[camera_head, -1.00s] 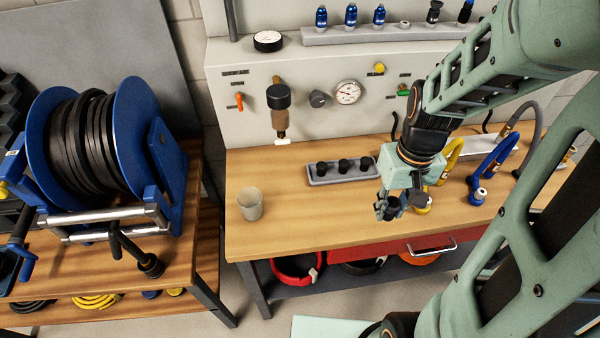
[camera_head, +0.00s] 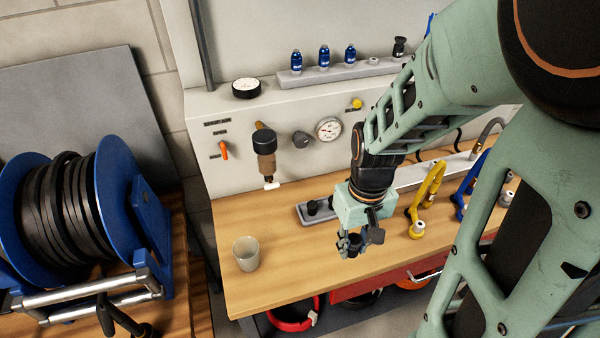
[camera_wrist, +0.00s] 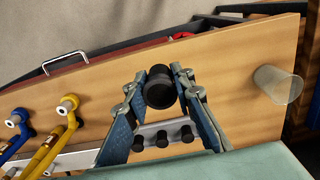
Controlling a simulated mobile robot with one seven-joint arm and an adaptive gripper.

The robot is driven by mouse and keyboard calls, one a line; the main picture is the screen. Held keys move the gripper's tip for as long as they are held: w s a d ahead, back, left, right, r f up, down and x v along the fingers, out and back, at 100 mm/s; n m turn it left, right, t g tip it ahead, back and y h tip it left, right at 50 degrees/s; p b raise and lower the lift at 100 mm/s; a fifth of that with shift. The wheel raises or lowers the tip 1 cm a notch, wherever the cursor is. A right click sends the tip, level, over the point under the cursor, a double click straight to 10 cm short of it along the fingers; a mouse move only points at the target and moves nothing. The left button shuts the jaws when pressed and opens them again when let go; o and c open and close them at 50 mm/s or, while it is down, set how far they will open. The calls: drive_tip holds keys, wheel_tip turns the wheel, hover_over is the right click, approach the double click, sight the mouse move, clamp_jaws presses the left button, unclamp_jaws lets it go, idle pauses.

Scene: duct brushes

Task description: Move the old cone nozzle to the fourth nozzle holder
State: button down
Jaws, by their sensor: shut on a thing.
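My gripper (camera_head: 351,246) is shut on a small black nozzle (camera_wrist: 159,88), held above the front part of the workbench. In the wrist view the black piece sits between the two fingertips (camera_wrist: 159,82); whether it is a cone is hard to tell. The nozzle rack (camera_head: 290,80) is a grey bar on the ledge at the back. From the left it bears three blue nozzles (camera_head: 323,57), then a bare holder (camera_head: 373,61) in fourth place, then a black nozzle (camera_head: 399,46). My arm hides the rack's right end.
A grey tray (camera_wrist: 150,129) with three black pieces lies behind my gripper. A beige cup (camera_head: 246,254) stands at the bench's left. A gauge (camera_head: 328,130) and valves line the panel below the ledge.

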sight(305, 258)
drive_tip(key=w+a+f+b, duration=0.1)
drive_tip(key=a+f, duration=0.1)
drive_tip(key=a, duration=0.1)
drive_tip(key=w+a+f+b, duration=0.2)
drive_tip(key=f, duration=0.1)
drive_tip(key=w+a+f+b, duration=0.2)
drive_tip(key=a, duration=0.1)
drive_tip(key=shift+a+f, duration=0.25)
drive_tip(key=shift+a, duration=0.05)
drive_tip(key=shift+w+a+f, duration=0.15)
drive_tip(key=shift+a+f, duration=0.1)
drive_tip(key=shift+w+a+f+b, duration=0.1)
drive_tip(key=shift+a+f+b, duration=0.1)
drive_tip(key=shift+f+b, duration=0.1)
drive_tip(key=shift+w+a+f+b, duration=0.1)
drive_tip(key=shift+a+f+b, duration=0.05)
drive_tip(key=shift+f+b, duration=1.3)
drive_tip(key=shift+f, duration=0.15)
drive_tip(key=shift+f, duration=0.15)
drive_tip(key=c, duration=1.7)
unclamp_jaws()
drive_tip(key=shift+o, duration=0.2)
